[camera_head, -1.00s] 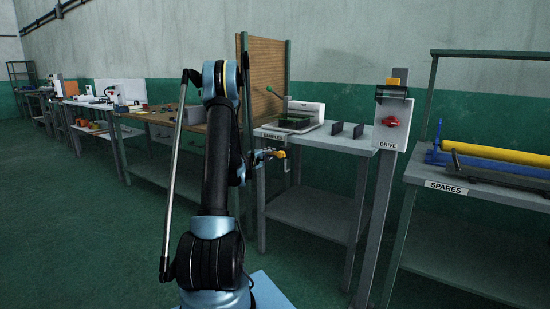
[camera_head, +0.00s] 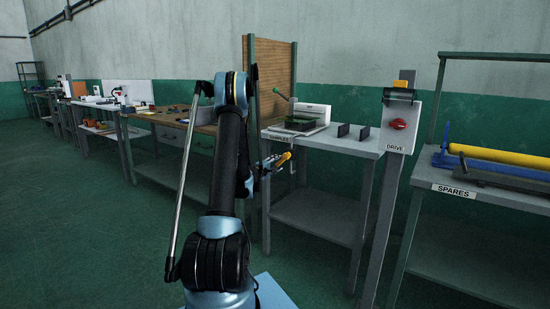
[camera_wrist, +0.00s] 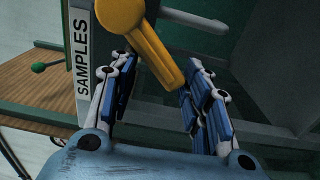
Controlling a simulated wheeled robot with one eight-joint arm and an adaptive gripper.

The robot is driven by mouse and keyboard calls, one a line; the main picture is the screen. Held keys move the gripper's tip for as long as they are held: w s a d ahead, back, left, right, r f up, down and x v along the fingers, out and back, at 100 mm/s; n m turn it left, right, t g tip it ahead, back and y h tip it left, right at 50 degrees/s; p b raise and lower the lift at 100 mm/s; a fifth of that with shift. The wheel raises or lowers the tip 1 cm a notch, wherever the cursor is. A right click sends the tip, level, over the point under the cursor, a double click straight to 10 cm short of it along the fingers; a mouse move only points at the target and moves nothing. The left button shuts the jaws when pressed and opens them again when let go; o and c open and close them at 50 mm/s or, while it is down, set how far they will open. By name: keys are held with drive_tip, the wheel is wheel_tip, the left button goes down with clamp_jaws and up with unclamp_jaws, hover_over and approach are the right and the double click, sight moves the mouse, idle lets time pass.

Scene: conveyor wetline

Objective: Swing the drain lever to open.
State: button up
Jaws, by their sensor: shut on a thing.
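The drain lever is a yellow handle (camera_wrist: 150,45) with a rounded hub, below and beside the SAMPLES label in the wrist view. Its tip reaches down between my gripper's (camera_wrist: 160,66) blue-padded fingers. The right finger lies against the lever's tip; a gap shows on the left side. My gripper is shut on the lever. In the head view the lever (camera_head: 284,158) is a small yellow piece at the front left of the samples bench, tilted up to the right. My gripper (camera_head: 275,163) is at it, partly hidden by my arm.
The samples bench (camera_head: 345,143) carries a grey device (camera_head: 308,117) with a green-knobbed handle and two dark plates. A DRIVE box (camera_head: 398,122) with a red knob stands on a post to its right. A SPARES bench (camera_head: 490,198) is farther right. Green floor is open at left.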

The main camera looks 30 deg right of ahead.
drive_tip(key=shift+o, duration=0.5)
drive_tip(key=shift+s+d+f, duration=0.25)
drive_tip(key=shift+s, duration=0.25)
drive_tip(key=shift+s+d+f, duration=0.2)
drive_tip(key=shift+s, duration=0.25)
drive_tip(key=shift+s+d+f, duration=0.25)
drive_tip(key=shift+s+f, duration=0.05)
drive_tip(key=shift+s, duration=0.25)
drive_tip(key=shift+c, duration=0.3)
drive_tip(key=o, duration=0.5)
drive_tip(key=v, duration=0.7)
drive_tip(key=shift+w+r, duration=0.15)
drive_tip(key=shift+w, duration=0.05)
drive_tip(key=shift+a, duration=0.15)
